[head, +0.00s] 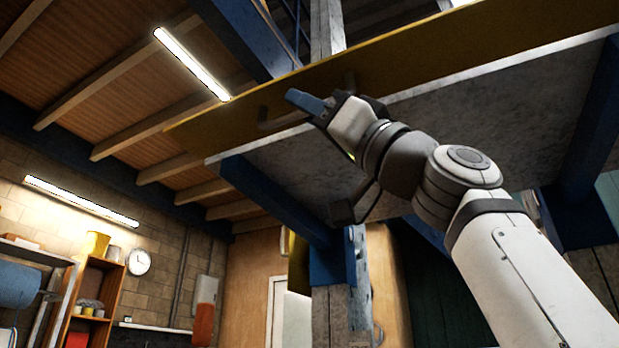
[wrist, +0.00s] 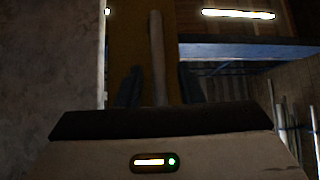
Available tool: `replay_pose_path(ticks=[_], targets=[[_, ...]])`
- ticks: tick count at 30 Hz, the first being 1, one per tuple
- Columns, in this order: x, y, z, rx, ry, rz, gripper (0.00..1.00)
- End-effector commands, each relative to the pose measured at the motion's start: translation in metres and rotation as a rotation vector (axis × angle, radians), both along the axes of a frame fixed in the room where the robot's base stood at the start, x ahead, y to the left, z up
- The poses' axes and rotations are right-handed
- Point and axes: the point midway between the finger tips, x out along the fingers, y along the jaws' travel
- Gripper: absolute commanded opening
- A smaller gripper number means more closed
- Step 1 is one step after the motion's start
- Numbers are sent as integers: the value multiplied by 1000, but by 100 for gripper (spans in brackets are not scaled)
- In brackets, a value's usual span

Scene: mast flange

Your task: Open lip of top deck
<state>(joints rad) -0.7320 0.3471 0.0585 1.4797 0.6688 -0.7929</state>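The lip is a long yellow panel (head: 430,58) along the edge of the grey top deck (head: 290,160), overhead in the head view. A bar handle (head: 272,123) is fixed to the lip; my gripper hides part of it. In the wrist view the handle (wrist: 156,50) is a pale bar running lengthwise over the yellow lip (wrist: 130,40). My gripper (head: 303,102) is raised at the handle. In the wrist view its dark fingers (wrist: 160,85) are apart, one on each side of the bar, with gaps showing. I cannot tell the bar's depth between them.
Blue beams (head: 275,205) support the deck, and a post (head: 355,270) stands below it. A blue upright (head: 245,35) rises behind the lip. Shelves (head: 95,290), a clock (head: 139,262) and ceiling lamps (head: 192,63) are farther off. Open air lies left of the lip.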

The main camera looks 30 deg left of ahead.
Motion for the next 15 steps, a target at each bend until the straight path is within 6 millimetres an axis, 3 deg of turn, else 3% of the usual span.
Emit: replay_pose_path(ticks=[6,15], targets=[[5,-22,-28,1,-1,-5,34],[10,-46,-49,0,0,-3,34]])
